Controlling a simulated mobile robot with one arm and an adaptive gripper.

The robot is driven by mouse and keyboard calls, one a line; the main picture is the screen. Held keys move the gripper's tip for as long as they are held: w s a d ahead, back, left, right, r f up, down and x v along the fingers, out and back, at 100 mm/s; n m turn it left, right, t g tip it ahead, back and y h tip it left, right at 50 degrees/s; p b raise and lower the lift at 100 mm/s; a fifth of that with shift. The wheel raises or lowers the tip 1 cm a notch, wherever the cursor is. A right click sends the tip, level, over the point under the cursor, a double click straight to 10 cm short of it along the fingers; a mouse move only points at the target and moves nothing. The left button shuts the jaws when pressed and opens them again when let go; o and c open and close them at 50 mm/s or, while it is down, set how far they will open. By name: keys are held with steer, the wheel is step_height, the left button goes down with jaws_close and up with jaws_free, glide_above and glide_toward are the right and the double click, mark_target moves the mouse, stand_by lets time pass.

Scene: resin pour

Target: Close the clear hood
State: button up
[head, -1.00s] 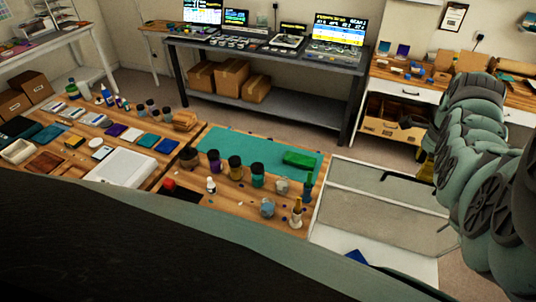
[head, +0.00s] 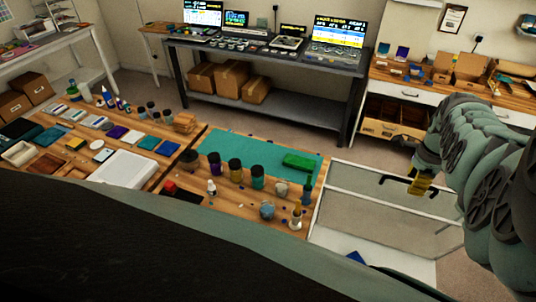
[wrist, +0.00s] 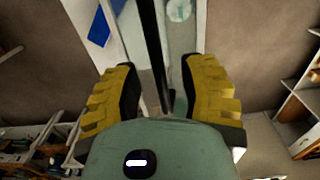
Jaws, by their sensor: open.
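The clear hood (head: 370,215) is a see-through panel with a white frame at the right end of the wooden bench. It is raised over a white base (head: 405,268); its exact angle is hard to tell. A black handle (head: 397,180) sits near its upper right edge. My gripper (head: 421,184), with yellow fingers, is at the handle's right end. In the wrist view my gripper (wrist: 162,65) is open, and the black handle bar (wrist: 152,45) runs between its fingers. No clear contact shows. My arm hides part of the hood's right side.
The bench beside the hood holds a teal mat (head: 232,143), a green block (head: 300,161) and several dark jars and bottles. A blue piece (head: 356,257) lies on the white base. A grey table with screens and a wooden side bench (head: 465,86) stand behind.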

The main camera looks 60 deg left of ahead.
jaws_close()
stand_by(0.3)
stand_by(0.6)
